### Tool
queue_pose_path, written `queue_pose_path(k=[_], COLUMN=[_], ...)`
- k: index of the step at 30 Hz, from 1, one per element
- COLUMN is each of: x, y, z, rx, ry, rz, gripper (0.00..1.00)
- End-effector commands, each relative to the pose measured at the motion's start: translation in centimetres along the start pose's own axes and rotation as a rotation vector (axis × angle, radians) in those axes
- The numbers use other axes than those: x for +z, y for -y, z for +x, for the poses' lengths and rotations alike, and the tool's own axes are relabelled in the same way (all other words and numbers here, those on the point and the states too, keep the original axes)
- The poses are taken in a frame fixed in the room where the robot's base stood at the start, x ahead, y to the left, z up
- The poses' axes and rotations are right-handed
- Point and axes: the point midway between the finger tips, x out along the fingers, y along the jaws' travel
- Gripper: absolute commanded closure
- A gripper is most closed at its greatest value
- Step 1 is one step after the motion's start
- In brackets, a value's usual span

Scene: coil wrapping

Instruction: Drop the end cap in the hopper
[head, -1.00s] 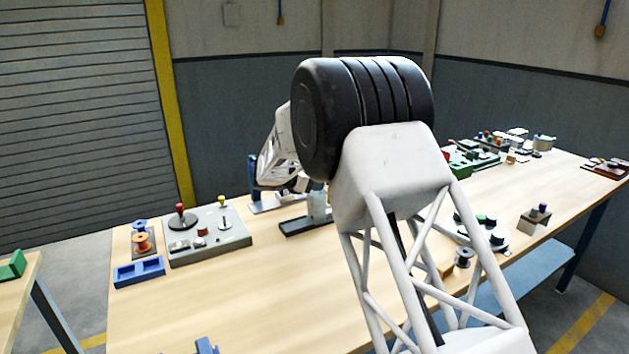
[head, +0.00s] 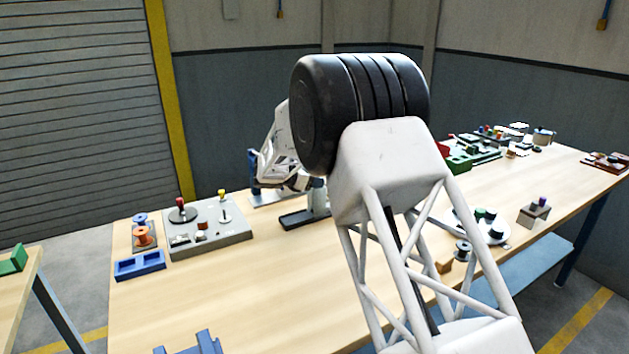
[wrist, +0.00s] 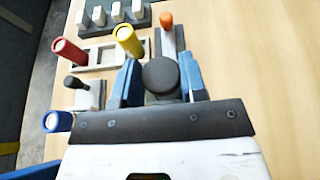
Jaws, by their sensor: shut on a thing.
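In the wrist view, my gripper (wrist: 158,82) has its two blue fingers on either side of a dark grey, round-topped piece (wrist: 160,74), which looks like the end cap. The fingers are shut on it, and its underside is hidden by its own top. In the head view, my wrist (head: 285,150) is over the far side of the bench, and my black and white elbow hides much of the area behind it. The fingertips and the held piece cannot be made out there. I cannot tell which thing is the hopper.
Red (wrist: 68,50), yellow (wrist: 127,40) and blue (wrist: 58,121) upright cylinders stand left of my gripper in the wrist view. An orange-topped post (wrist: 167,22) is just beyond it.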

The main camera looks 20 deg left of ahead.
Motion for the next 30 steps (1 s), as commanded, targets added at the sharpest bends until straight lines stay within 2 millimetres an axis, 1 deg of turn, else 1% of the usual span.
queue_pose_path(k=[1, 9, 10, 12, 14, 25, 30], x=[-1.32, -1.68, -1.72, -1.81, -1.87, -1.96, -1.94], y=[0.19, 0.26, 0.27, 0.3, 0.33, 0.44, 0.39], z=[0.48, 0.61, 0.62, 0.66, 0.68, 0.67, -0.06], rx=[-0.004, -0.006, -0.006, -0.007, -0.007, -0.011, -0.01], ry=[-0.007, -0.009, -0.009, -0.009, -0.01, -0.011, -0.011], rz=[-0.013, -0.016, -0.017, -0.018, -0.019, -0.019, -0.018], gripper=[0.83, 0.83, 0.57, 0.46, 0.38, 0.39, 0.42])
